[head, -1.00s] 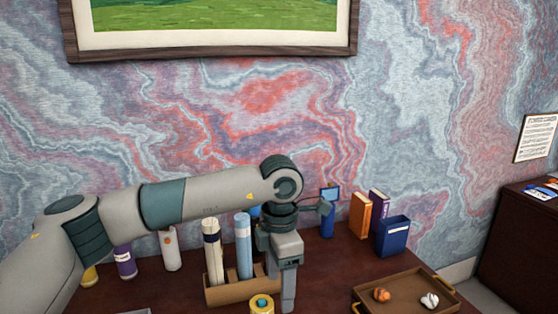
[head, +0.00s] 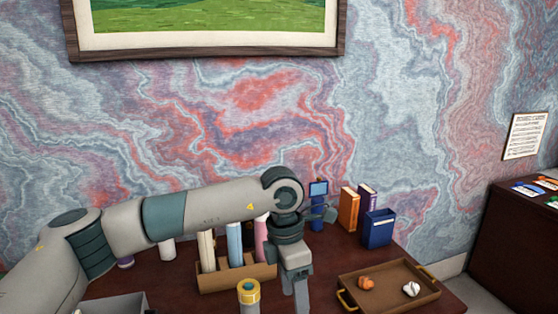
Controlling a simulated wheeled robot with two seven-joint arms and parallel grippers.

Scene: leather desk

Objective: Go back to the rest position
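My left arm comes in from the left across the desk, bent down at the wrist. My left gripper (head: 299,290) points down in front of the wooden holder's right end. It is seen edge-on and its tips are near the bottom edge, so its opening cannot be told. I see nothing held in it. My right gripper is not in view.
A yellow-topped cylinder (head: 248,292) stands just left of my gripper. A tray (head: 408,298) with two small items lies right. Books (head: 349,209) and a blue box (head: 378,229) stand behind. A grey box (head: 112,306) is at lower left.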

